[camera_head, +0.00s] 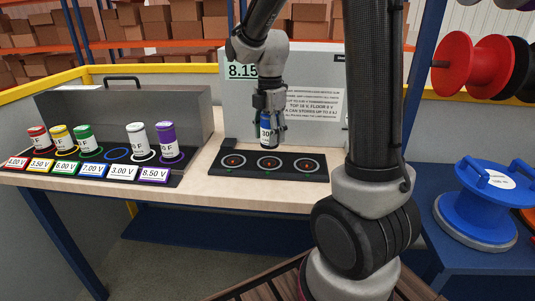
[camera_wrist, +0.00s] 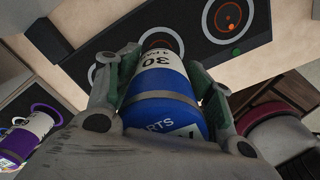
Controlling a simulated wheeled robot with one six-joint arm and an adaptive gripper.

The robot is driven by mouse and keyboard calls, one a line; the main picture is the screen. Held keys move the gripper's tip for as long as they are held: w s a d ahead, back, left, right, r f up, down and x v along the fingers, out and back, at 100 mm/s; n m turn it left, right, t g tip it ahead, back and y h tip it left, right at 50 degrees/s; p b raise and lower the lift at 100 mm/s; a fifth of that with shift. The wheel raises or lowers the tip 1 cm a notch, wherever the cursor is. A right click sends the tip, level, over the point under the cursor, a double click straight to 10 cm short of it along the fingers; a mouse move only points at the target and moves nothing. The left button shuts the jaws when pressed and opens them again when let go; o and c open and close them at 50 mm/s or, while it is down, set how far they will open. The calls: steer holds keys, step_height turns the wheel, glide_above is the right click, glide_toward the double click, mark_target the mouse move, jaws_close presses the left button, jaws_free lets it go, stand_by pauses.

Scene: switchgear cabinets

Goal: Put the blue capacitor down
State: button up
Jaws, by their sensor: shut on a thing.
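My gripper (camera_head: 268,112) is shut on the blue capacitor (camera_head: 266,132), which hangs roughly upright above the middle of the black three-ring plate (camera_head: 222,170). In the wrist view the blue capacitor (camera_wrist: 163,87) lies between the two fingers, with a white band marked 30. Its lower end is close to the middle ring; I cannot tell whether it touches. On the rack at left, the blue ring (camera_head: 117,154) over the 7.00 V label (camera_head: 92,169) is empty.
Red, yellow, green, white and purple (camera_head: 167,140) capacitors stand in the rack. A grey box with an 8.15 display (camera_head: 242,71) stands behind the plate. Blue (camera_head: 485,200) and red (camera_head: 470,65) cable reels are at right. The plate's left and right rings are empty.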

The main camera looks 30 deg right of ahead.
steer(key=shift+f, duration=3.1)
steer(key=shift+f, duration=0.15)
steer(key=o, duration=1.2)
steer(key=shift+o, duration=0.2)
